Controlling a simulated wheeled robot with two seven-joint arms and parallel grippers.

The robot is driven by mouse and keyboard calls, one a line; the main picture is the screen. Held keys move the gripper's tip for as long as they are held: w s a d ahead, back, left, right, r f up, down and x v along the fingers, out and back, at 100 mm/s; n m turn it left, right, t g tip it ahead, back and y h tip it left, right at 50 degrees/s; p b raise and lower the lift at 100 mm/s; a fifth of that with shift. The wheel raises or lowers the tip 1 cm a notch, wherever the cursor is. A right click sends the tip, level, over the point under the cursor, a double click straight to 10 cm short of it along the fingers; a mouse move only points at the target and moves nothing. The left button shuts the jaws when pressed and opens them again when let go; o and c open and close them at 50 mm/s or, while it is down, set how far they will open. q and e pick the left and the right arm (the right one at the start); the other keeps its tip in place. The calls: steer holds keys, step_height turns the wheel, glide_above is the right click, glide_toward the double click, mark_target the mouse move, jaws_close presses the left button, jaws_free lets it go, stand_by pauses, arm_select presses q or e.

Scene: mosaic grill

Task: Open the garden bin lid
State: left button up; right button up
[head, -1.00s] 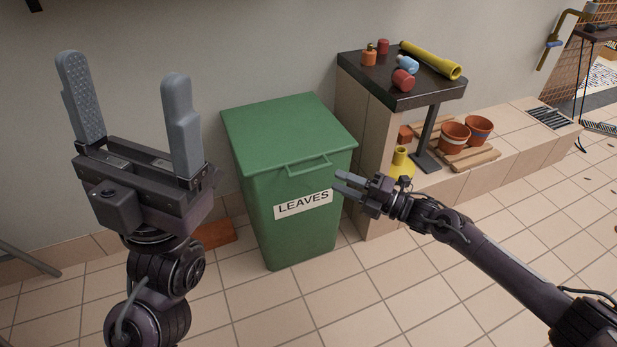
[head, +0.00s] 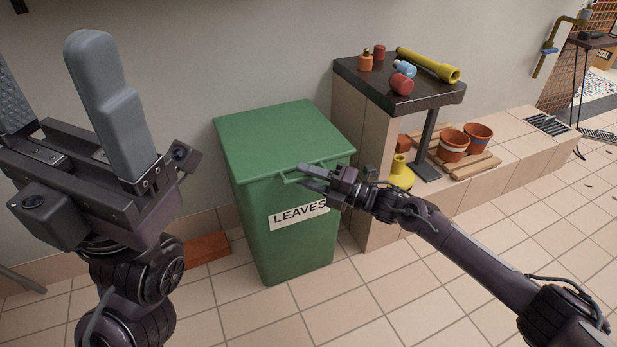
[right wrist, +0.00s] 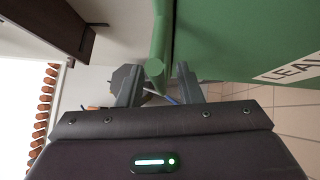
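The green garden bin (head: 290,240) stands against the wall with a "LEAVES" label on its front. Its flat green lid (head: 275,135) is shut. The lid's green bar handle (head: 288,179) is at the front edge, partly hidden by my right gripper. My right gripper (head: 305,177) is at the handle, fingers apart. In the right wrist view, the handle (right wrist: 156,66) lies between the open fingertips (right wrist: 158,80), with a gap visible on both sides. My left gripper (head: 58,95) is open and empty in the left foreground, away from the bin.
A dark-topped counter (head: 440,95) right of the bin holds a yellow tube, bottles and small jars. A yellow container (head: 400,175) stands below it. A brick (head: 207,247) lies left of the bin. The floor in front is clear.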

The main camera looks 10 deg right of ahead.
jaws_close()
